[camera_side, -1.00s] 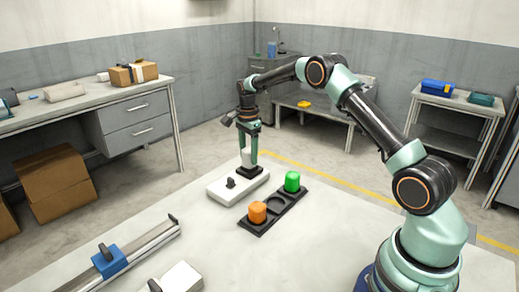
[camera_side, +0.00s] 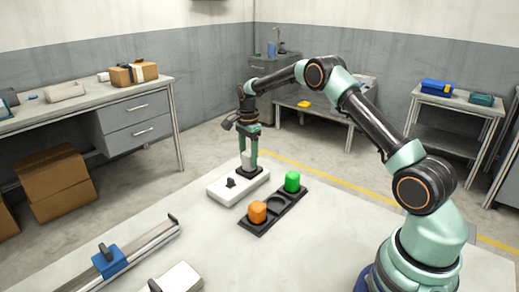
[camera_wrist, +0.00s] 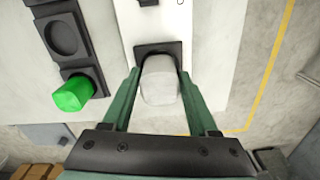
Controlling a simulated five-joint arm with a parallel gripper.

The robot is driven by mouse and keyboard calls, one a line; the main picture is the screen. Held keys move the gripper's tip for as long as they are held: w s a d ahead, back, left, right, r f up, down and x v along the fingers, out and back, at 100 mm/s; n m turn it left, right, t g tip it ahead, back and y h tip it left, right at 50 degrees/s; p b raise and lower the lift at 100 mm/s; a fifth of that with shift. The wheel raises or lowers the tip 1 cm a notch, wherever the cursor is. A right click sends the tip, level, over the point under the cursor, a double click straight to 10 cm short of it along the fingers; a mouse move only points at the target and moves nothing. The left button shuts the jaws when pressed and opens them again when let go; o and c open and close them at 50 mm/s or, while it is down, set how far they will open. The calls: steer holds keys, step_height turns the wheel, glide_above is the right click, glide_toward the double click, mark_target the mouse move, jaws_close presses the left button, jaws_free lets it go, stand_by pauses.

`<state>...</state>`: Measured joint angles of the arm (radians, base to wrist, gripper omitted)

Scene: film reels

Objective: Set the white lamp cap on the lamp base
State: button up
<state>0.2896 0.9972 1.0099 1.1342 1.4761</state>
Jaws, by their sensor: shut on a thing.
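The white lamp cap (camera_side: 247,159) is between the green fingers of my gripper (camera_side: 249,166), which is shut on it. It also shows in the wrist view (camera_wrist: 160,82), with a finger on each side. The lamp base (camera_side: 226,193) is a white block with a black square socket at its far end and a small black knob nearer the camera. The cap is upright at the black socket (camera_wrist: 147,49). Its lower end is at or just above the socket; I cannot tell whether it is fully seated.
A black rack (camera_side: 269,219) beside the base holds an orange cap (camera_side: 257,212) and a green cap (camera_side: 292,181), with an empty middle slot. A rail with a blue slider (camera_side: 109,262) and a white block (camera_side: 180,278) lie at the front left. The table's right part is clear.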

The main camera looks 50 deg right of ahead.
mark_target(249, 153)
steer(key=o, duration=1.1)
steer(key=shift+f, duration=0.1)
steer(key=shift+r, duration=5.55)
